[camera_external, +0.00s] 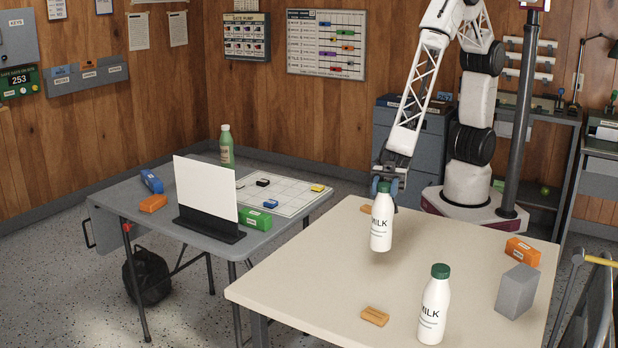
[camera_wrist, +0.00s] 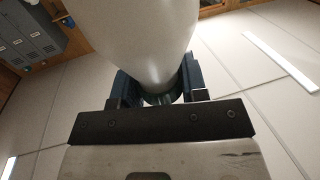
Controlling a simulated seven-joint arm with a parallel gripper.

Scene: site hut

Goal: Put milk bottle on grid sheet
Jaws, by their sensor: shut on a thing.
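My gripper (camera_external: 385,187) is shut on a white milk bottle (camera_external: 381,228) at its green cap. The bottle hangs upright over the back part of the beige table; I cannot tell whether its base touches the top. In the wrist view the white bottle body (camera_wrist: 145,40) fills the upper middle, with its cap between my dark fingers (camera_wrist: 160,92). A second milk bottle (camera_external: 434,308) with a green cap stands on the beige table, nearer the camera. The white grid sheet (camera_external: 292,194) lies on the grey folding table to the left, partly hidden by an upright white panel.
The white panel (camera_external: 205,190) stands on the grey table (camera_external: 130,195). A green bottle (camera_external: 226,147) and several coloured blocks are on or around the sheet. The beige table (camera_external: 300,285) holds a grey block (camera_external: 517,291) and orange blocks (camera_external: 522,251). A gap separates the tables.

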